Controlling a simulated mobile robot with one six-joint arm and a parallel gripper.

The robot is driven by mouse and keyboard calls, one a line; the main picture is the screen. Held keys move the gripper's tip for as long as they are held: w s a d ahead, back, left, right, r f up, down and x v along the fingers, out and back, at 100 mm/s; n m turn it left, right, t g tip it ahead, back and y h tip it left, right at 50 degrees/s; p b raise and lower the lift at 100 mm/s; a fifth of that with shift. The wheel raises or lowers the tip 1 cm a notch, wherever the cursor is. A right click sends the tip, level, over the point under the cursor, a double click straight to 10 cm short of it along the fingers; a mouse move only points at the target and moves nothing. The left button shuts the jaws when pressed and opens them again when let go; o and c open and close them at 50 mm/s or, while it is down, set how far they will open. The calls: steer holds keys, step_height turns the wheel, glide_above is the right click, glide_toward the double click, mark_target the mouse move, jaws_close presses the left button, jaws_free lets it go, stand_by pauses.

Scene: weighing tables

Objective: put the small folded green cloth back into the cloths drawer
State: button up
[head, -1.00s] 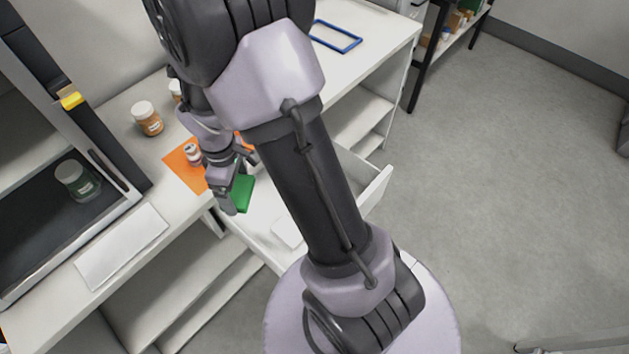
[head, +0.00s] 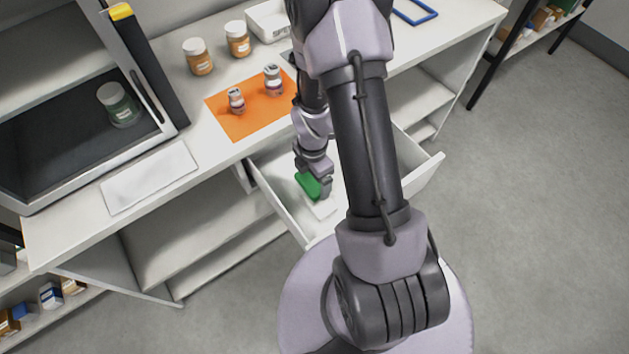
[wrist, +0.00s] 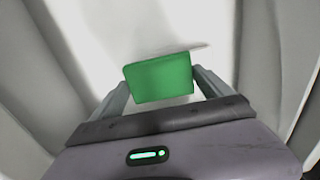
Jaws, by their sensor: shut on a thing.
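The small folded green cloth (head: 307,184) is held in my gripper (head: 315,186), at the open drawer (head: 278,205) below the bench top. In the wrist view the green cloth (wrist: 160,78) lies between the two fingers of my gripper (wrist: 160,88), which are shut on it. The white drawer interior (wrist: 110,40) is behind the cloth, with walls on both sides. A pale flat piece (head: 322,207) lies in the drawer close to the cloth. My arm hides part of the drawer, and I cannot tell whether the cloth touches the drawer floor.
On the bench, an orange mat (head: 242,124) bears two small jars. A white sheet (head: 150,178) lies in front. Grey floor is clear at right.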

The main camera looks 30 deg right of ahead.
steer(key=shift+f, duration=0.7)
steer(key=shift+w+r, duration=0.1)
steer(key=shift+r, duration=0.05)
steer(key=shift+f+b, duration=0.4)
steer(key=shift+f, duration=0.1)
steer(key=o, duration=0.9)
steer(key=shift+r, duration=0.1)
